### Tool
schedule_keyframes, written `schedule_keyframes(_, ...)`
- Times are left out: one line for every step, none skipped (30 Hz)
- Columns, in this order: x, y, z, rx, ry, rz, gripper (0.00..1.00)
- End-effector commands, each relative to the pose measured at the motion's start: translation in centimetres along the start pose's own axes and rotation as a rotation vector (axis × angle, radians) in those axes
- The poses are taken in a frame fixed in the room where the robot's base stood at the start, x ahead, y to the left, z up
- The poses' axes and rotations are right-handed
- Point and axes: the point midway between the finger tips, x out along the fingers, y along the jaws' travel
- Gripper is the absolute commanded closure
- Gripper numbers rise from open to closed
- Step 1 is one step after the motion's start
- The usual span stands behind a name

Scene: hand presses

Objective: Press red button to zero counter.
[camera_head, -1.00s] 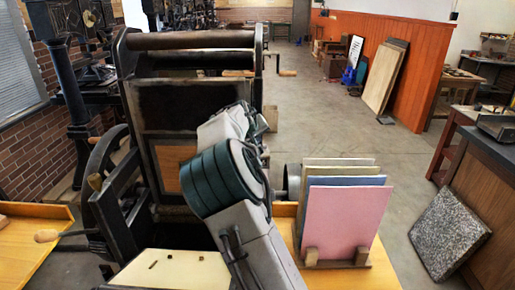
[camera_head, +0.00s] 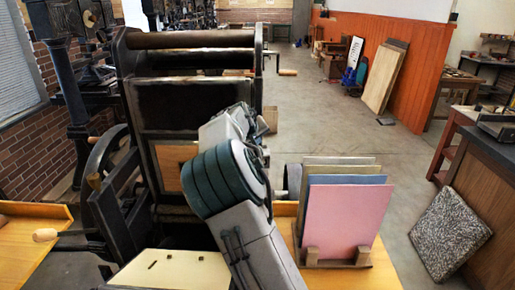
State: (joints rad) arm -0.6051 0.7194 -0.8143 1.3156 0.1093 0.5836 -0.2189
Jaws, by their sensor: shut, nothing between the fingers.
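My arm (camera_head: 238,212) rises from the bottom middle and leans over the right side of a dark hand press (camera_head: 185,105). The arm's far links hide part of the press's right side. My gripper's fingers do not show; they are hidden behind the arm or out of the picture. I can make out no red button and no counter in this view. A pale flat board (camera_head: 190,272) lies at the front of the press, left of my arm.
Upright coloured sheets (camera_head: 345,215) stand in a wooden rack on a yellow table (camera_head: 385,275), close right of my arm. A speckled slab (camera_head: 450,235) leans against the right bench (camera_head: 490,200). A wooden tray (camera_head: 30,250) is at left.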

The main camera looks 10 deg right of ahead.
Motion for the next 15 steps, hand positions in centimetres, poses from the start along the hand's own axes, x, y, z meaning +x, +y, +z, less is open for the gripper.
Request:
schedule_keyframes(-0.01, 0.01, -0.01, 0.0, 0.0, 0.0, 1.0)
schedule_keyframes(0.0, 0.0, 0.0, 0.0, 0.0, 0.0, 1.0)
schedule_keyframes(0.01, -0.01, 0.0, 0.0, 0.0, 0.0, 1.0)
schedule_keyframes(0.02, -0.02, 0.01, 0.0, 0.0, 0.0, 1.0)
schedule_keyframes(0.03, -0.03, 0.02, 0.0, 0.0, 0.0, 1.0)
schedule_keyframes(0.06, -0.05, 0.05, 0.0, 0.0, 0.0, 1.0)
schedule_keyframes(0.09, -0.06, 0.06, 0.0, 0.0, 0.0, 1.0)
schedule_keyframes(0.11, -0.08, 0.08, 0.0, 0.0, 0.0, 1.0)
schedule_keyframes(0.15, -0.11, 0.11, 0.0, 0.0, 0.0, 1.0)
schedule_keyframes(0.18, -0.13, 0.13, 0.0, 0.0, 0.0, 1.0)
schedule_keyframes(0.21, -0.14, 0.15, 0.0, 0.0, 0.0, 1.0)
schedule_keyframes(0.24, -0.16, 0.18, 0.0, 0.0, 0.0, 1.0)
schedule_keyframes(0.27, -0.18, 0.2, 0.0, 0.0, 0.0, 1.0)
schedule_keyframes(0.29, -0.2, 0.22, 0.0, 0.0, 0.0, 1.0)
schedule_keyframes(0.32, -0.22, 0.24, -0.001, 0.0, 0.0, 1.0)
